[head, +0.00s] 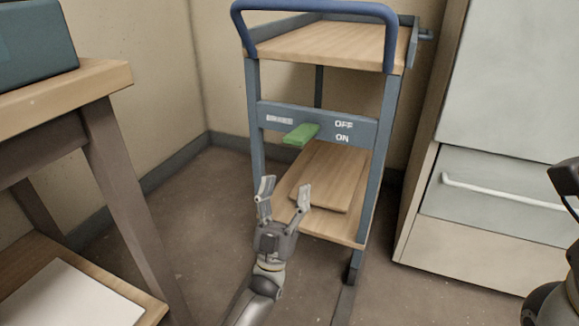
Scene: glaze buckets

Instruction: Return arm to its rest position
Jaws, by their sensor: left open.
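My left gripper (285,187) comes up from the bottom of the head view. Its two fingers are spread apart with nothing between them. It is in front of the lower part of a blue-grey cart (381,120), and in the picture it overlaps the left edge of the lower shelf. A green lever (301,135) sticks out of the cart's panel beside the words OFF and ON. The gripper is below the lever and apart from it. I cannot tell which word the lever is set to. Dark parts of my right arm show at the right edge; its gripper is not clearly visible.
A wooden board lies on the cart's lower shelf (335,229). The cart's upper shelf (325,40) is bare where visible. A wooden table (70,88) with a dark box (35,40) stands at left. A pale drawer cabinet (495,190) stands at right. Bare floor lies between.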

